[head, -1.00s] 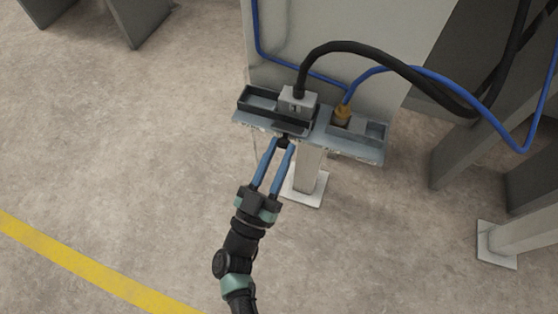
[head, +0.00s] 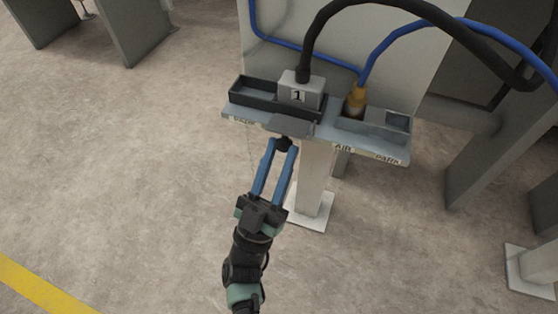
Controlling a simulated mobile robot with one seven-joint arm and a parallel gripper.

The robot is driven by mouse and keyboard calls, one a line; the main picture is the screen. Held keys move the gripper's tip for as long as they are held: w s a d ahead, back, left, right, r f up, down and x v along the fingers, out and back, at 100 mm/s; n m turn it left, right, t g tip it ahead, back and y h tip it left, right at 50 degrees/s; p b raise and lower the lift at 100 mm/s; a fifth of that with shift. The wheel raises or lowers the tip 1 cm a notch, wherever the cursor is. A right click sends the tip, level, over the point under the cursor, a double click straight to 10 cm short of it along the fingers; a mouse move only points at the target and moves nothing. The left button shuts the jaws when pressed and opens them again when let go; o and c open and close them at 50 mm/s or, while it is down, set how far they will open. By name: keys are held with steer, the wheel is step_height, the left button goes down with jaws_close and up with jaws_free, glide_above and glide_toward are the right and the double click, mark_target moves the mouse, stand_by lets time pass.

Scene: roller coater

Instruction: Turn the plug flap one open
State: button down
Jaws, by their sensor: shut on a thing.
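The plug marked 1 (head: 299,91) is a grey block with a black cable, standing in the left part of a grey shelf (head: 328,133). A flat grey flap (head: 291,124) lies at the shelf's front edge just below this plug, sloping out towards me. A small black knob sits at the flap's lower edge. My gripper (head: 284,146) reaches up from below, its two blue fingers shut on this knob. The fingertips partly hide the knob, and the flap's hinge cannot be made out.
A black-walled tray (head: 252,92) is left of the plug. A brass air connector (head: 355,100) with a blue hose stands to the right, beside a grey park recess (head: 376,127). A post (head: 316,180) holds the shelf.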

stand_by(0.3)
steer(key=c, duration=0.7)
jaws_free()
steer(key=shift+o, duration=0.2)
steer(key=v, duration=1.3)
steer(key=shift+p, duration=0.3)
